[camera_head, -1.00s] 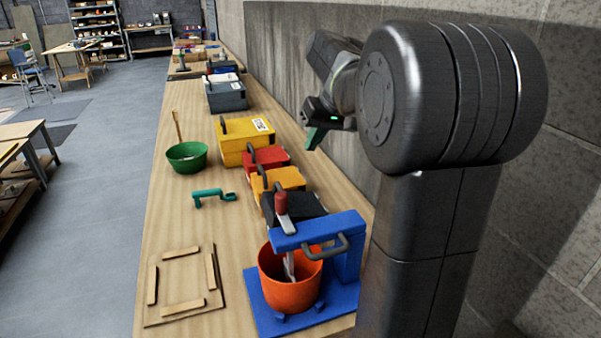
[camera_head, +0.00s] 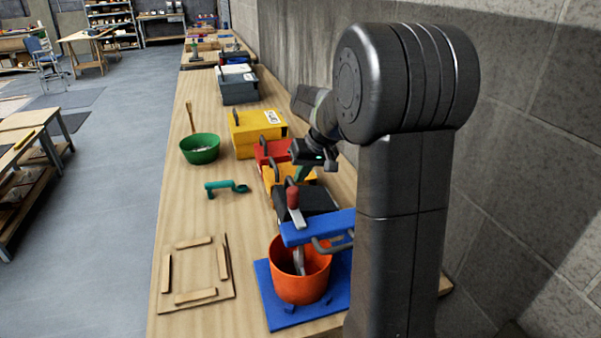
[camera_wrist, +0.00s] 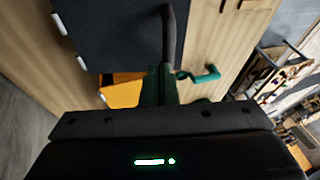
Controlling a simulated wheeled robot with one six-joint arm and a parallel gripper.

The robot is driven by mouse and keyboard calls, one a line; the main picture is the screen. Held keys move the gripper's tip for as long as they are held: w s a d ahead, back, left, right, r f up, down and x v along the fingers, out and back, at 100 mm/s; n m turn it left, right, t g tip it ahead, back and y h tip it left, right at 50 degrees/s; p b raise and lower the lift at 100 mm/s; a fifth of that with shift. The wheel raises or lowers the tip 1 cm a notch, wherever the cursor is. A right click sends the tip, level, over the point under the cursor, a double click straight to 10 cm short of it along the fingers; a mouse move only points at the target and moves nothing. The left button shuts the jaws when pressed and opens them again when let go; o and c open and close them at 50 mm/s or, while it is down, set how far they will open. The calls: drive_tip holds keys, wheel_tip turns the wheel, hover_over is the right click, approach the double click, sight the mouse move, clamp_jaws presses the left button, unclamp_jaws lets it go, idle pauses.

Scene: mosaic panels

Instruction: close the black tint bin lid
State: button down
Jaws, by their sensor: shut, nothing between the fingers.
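The black tint bin (camera_head: 318,199) stands on the workbench between the orange-yellow bin and the blue press, partly hidden by the press. In the wrist view its black lid (camera_wrist: 115,40) fills the top left, with a dark handle (camera_wrist: 170,35) at its right side. I cannot tell how far the lid stands open. My gripper (camera_head: 303,174) is over the orange-yellow bin, just behind the black bin. Its green fingers (camera_wrist: 160,88) are shut and empty, close to the handle in the wrist view; contact cannot be made out.
The orange-yellow bin (camera_head: 283,174), red bin (camera_head: 268,150) and large yellow bin (camera_head: 255,134) line up behind. The blue press (camera_head: 318,228) with an orange bucket (camera_head: 300,283) stands in front. A green bowl (camera_head: 200,149), teal handle (camera_head: 226,187) and wooden frame (camera_head: 195,295) lie left.

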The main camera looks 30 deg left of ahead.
drive_tip(key=shift+s+a+f, duration=0.1)
drive_tip(key=shift+f, duration=0.05)
drive_tip(key=shift+s+a+f+b, duration=0.3)
drive_tip(key=shift+f+b, duration=0.1)
drive_tip(key=shift+f, duration=0.1)
drive_tip(key=shift+s+a+f+b, duration=0.25)
drive_tip(key=shift+s+f+b, duration=0.1)
drive_tip(key=shift+f+b, duration=0.15)
drive_tip(key=shift+s+a+f+b, duration=0.3)
drive_tip(key=shift+f+b, duration=0.05)
drive_tip(key=shift+f, duration=0.2)
drive_tip(key=shift+d, duration=0.1)
drive_tip(key=a+p+v, duration=0.1)
drive_tip(key=v, duration=1.2)
drive_tip(key=shift+a+r, duration=0.2)
drive_tip(key=shift+r, duration=0.45)
drive_tip(key=shift+f, duration=0.1)
